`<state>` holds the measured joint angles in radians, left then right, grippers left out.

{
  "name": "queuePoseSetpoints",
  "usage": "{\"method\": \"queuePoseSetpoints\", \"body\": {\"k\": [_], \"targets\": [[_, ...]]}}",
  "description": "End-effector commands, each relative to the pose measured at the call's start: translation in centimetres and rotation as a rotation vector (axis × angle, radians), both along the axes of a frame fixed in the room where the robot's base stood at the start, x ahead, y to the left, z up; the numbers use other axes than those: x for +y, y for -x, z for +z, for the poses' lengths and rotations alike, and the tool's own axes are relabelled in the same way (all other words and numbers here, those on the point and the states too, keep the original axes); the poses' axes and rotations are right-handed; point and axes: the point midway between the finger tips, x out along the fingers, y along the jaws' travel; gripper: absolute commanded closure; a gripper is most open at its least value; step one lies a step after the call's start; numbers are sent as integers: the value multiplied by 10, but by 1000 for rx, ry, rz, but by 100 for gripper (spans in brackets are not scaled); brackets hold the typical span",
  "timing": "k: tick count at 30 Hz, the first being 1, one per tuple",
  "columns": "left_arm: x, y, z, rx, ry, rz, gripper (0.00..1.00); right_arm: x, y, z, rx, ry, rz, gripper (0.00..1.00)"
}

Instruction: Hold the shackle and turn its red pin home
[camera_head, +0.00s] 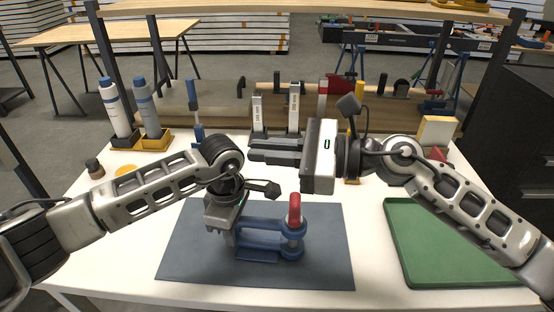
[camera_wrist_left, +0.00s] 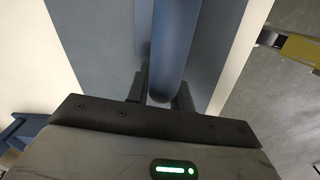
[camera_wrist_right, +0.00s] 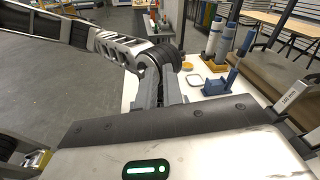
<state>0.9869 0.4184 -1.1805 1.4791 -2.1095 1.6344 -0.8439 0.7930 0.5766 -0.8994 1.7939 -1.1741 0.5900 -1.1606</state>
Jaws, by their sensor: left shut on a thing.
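The blue shackle (camera_head: 262,222) is held on its side just over the grey-blue mat, its two eyes to the right. Its red pin (camera_head: 294,210) stands upright through the eyes, with the red head above the upper eye. My left gripper (camera_head: 222,226) is shut on the shackle's closed left end. In the left wrist view the blue shackle (camera_wrist_left: 174,45) runs between the fingers. My right gripper (camera_head: 272,150) is above and behind the pin, fingers pointing left, apart from the pin. Its fingers (camera_wrist_right: 160,92) look slightly parted and empty. How deep the pin sits is unclear.
The grey-blue mat (camera_head: 185,262) lies on the white table (camera_head: 370,225). A green tray (camera_head: 410,270) is at the right. Bottles (camera_head: 118,108), a blue-handled tool (camera_head: 196,118) and tool racks stand along the back. The table between mat and tray is clear.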

Motion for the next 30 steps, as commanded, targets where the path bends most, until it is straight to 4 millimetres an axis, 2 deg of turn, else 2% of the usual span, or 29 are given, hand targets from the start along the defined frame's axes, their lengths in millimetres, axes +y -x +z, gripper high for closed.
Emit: {"method": "queuePoseSetpoints", "body": {"k": [2, 5, 9, 12, 15, 17, 20, 30], "targets": [[0, -1, 1, -3, 1, 1, 100, -22, -3, -10, 16, 62, 2, 100], [0, -1, 1, -3, 1, 1, 100, -66, -2, -29, 62, 193, 16, 100], [0, -1, 1, -3, 1, 1, 100, -134, 7, -50, 155, 390, 32, 100], [0, -1, 1, -3, 1, 1, 100, -173, 16, -58, 215, 500, 36, 100], [0, -1, 1, -3, 1, 0, 100, -196, 23, -62, 257, 567, 39, 100], [0, -1, 1, -2, 1, 0, 100, -201, 26, -64, 268, 587, 41, 100], [0, -1, 1, -2, 1, 0, 100, -196, 27, -71, 276, 593, 44, 100], [0, 0, 1, -2, 1, -1, 100, -142, 25, -113, 273, 590, 47, 100]]}}
